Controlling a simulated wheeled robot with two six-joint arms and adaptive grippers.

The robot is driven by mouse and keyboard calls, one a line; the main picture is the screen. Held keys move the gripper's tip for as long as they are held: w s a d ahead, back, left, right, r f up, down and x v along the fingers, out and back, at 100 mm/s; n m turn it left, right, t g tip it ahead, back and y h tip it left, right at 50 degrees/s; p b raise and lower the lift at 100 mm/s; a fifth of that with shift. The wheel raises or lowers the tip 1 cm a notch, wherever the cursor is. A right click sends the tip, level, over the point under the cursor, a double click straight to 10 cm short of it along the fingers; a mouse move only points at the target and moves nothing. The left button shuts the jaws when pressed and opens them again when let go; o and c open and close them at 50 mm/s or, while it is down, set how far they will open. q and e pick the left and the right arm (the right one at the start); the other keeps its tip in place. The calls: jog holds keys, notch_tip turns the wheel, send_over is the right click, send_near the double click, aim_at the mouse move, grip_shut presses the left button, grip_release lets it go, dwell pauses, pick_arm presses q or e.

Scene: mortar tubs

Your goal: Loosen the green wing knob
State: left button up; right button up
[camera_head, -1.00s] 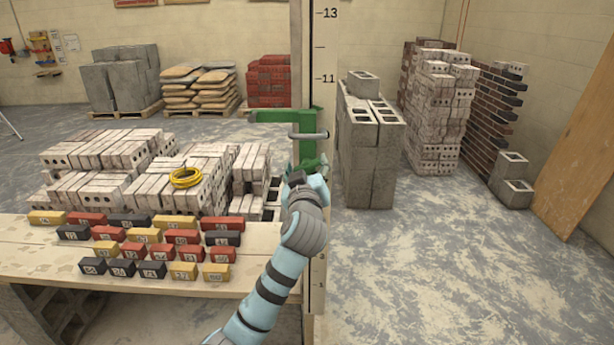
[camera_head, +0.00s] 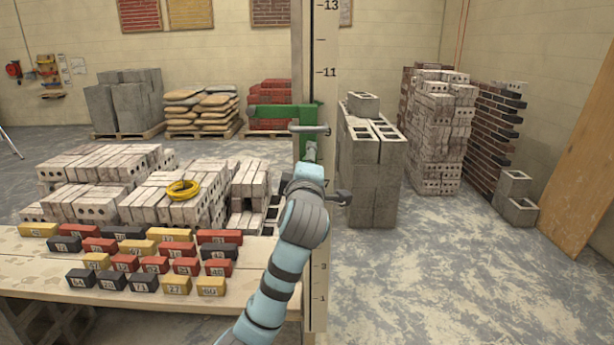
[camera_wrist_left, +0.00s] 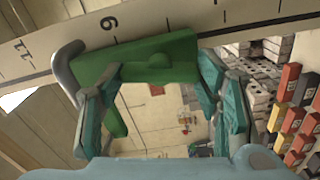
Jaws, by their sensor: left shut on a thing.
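A green clamp (camera_head: 278,112) with a grey bar (camera_head: 309,130) sits on the upright wooden post (camera_head: 297,50), beside its number scale. Below it a green part, seemingly the wing knob (camera_head: 310,152), shows just above my left gripper (camera_head: 311,172). In the left wrist view my left gripper (camera_wrist_left: 160,80) has its teal fingers on either side of green material, and it is shut on the knob. The clamp body (camera_wrist_left: 145,55) lies across the scale there. The exact finger contact is hard to see. My right gripper is not in view.
A wooden bench (camera_head: 130,283) with numbered red, yellow and dark blocks stands left of the post. Pale bricks (camera_head: 95,170) with a yellow coil (camera_head: 183,190) lie behind. Grey blocks (camera_head: 372,165) stand right of the post. The right floor (camera_head: 430,270) is open.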

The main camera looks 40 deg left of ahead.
pick_arm(q)
jog(key=shift+f+n+b, duration=0.1)
jog(key=shift+n+b, duration=0.75)
jog(key=shift+n, duration=0.35)
jog(key=o, duration=1.2)
jog(key=shift+c, duration=0.2)
jog(key=v, duration=1.2)
